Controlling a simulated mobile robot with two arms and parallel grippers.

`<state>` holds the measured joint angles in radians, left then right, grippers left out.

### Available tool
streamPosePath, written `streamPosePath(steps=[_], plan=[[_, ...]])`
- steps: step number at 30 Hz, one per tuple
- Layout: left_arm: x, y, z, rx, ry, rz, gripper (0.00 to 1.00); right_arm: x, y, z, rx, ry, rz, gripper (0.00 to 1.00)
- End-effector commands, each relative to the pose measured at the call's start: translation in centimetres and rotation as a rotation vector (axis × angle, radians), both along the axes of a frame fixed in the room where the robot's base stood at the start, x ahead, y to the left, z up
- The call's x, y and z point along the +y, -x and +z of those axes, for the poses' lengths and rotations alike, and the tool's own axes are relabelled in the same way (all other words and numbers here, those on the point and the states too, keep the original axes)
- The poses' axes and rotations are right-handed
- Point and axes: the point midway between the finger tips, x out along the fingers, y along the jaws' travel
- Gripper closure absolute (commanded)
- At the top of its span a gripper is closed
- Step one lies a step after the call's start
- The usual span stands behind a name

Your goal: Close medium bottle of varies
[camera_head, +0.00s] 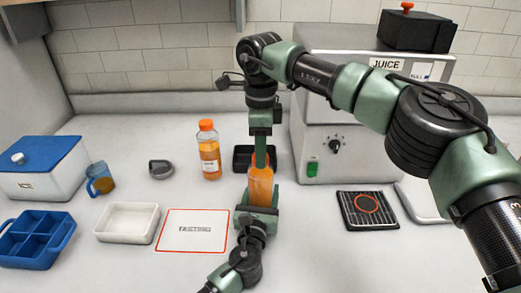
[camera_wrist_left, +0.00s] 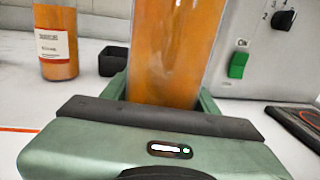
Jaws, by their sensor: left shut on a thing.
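A bottle of orange liquid (camera_head: 260,187) stands upright in my left gripper (camera_head: 257,215), which is shut around its lower part. In the left wrist view the bottle (camera_wrist_left: 170,50) fills the middle between the green fingers of my left gripper (camera_wrist_left: 160,98), and its top is out of frame. My right gripper (camera_head: 261,158) points straight down over the top of the bottle. Its fingers hide the bottle's mouth. I cannot tell whether a cap is there or between the fingers.
A capped, labelled orange bottle (camera_head: 209,155) stands to the left, near a grey lid-like piece (camera_head: 160,169). A black tray (camera_head: 241,158) sits behind the held bottle. The juicer (camera_head: 336,120) is close on the right. A tasting mat (camera_head: 195,243) and white tray (camera_head: 127,236) lie left.

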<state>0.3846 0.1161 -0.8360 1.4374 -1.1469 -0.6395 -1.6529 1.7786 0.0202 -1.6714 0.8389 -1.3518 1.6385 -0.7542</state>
Motion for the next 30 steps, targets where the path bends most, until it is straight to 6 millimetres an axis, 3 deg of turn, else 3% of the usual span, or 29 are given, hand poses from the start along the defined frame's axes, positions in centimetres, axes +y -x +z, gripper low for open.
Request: streamPosePath(steps=[7,16,20,21,23,30], plan=[[0.01,0.01,-0.07,0.001,-0.001,0.0,1.0,0.01,-0.01,0.03,-0.001,0.0,-0.022,1.0],[0.0,0.01,-0.07,0.001,-0.001,0.0,1.0,0.0,0.0,0.01,0.0,0.0,-0.444,1.0],[0.01,0.01,-0.06,0.001,-0.001,0.0,1.0,0.0,0.0,0.02,0.0,0.0,-0.43,1.0],[0.01,0.01,-0.07,0.001,-0.001,0.0,1.0,0.0,0.0,0.02,-0.001,0.0,-0.43,0.6],[0.01,0.01,-0.07,0.001,-0.001,0.0,1.0,0.0,0.0,0.02,-0.001,0.0,-0.429,0.44],[0.01,0.01,-0.06,0.001,-0.001,0.0,1.0,-0.01,0.0,0.01,-0.001,0.0,-0.428,0.4]])
